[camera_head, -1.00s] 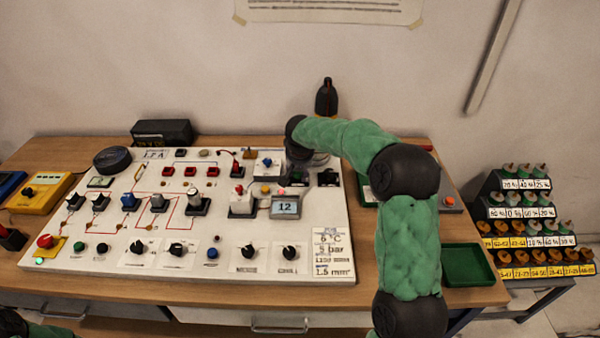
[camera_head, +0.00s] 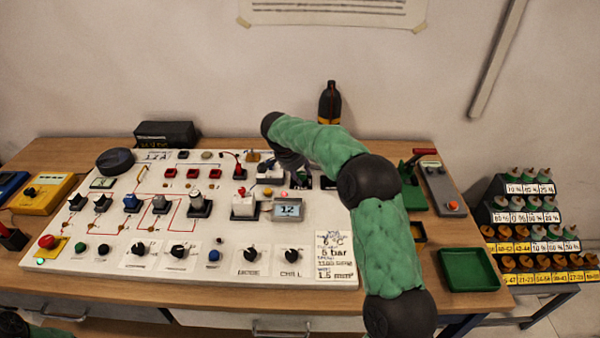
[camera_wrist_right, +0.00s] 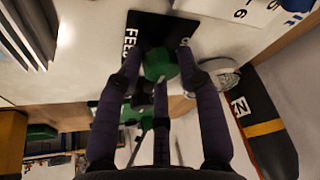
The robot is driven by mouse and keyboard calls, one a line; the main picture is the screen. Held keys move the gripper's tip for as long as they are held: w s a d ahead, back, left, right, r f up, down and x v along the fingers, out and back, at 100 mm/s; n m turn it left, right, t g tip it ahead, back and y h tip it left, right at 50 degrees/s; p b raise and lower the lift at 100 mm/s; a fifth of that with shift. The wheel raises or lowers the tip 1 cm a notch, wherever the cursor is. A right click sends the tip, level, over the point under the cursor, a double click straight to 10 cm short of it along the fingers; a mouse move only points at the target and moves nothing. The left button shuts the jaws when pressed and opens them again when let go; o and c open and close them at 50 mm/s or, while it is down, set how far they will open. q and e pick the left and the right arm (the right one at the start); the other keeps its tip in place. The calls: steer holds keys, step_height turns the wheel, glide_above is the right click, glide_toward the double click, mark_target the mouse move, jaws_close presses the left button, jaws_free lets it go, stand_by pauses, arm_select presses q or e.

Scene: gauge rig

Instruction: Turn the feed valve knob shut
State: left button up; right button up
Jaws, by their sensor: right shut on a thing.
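In the right wrist view a green knob (camera_wrist_right: 160,64) sits on a black plate (camera_wrist_right: 146,30) lettered "FEED", partly cut off by my fingers. My right gripper (camera_wrist_right: 158,76) is shut on this knob, with fingers on both sides of it. In the head view my right gripper (camera_head: 291,163) points down at the back right part of the white panel (camera_head: 225,235). Small black plates (camera_head: 328,183) show just beside it. The knob's turn angle cannot be read. My left gripper is out of view.
A dark bottle (camera_head: 329,103) stands behind the panel, near my right wrist. A green tray (camera_head: 468,270) is at the right. A stepped rack (camera_head: 525,225) stands beyond the table.

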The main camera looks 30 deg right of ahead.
steer(key=shift+w+d+r+m, duration=0.25)
steer(key=shift+r+m, duration=0.15)
steer(key=shift+m, duration=0.1)
steer(key=o, duration=0.9)
steer(key=shift+o, duration=0.9)
steer(key=shift+d+f, duration=0.1)
steer(key=shift+f, duration=0.1)
steer(key=shift+a+r, duration=0.1)
steer(key=shift+a, duration=0.1)
steer(key=v, duration=1.1)
steer(key=shift+r, duration=0.3)
steer(key=shift+a, duration=0.15)
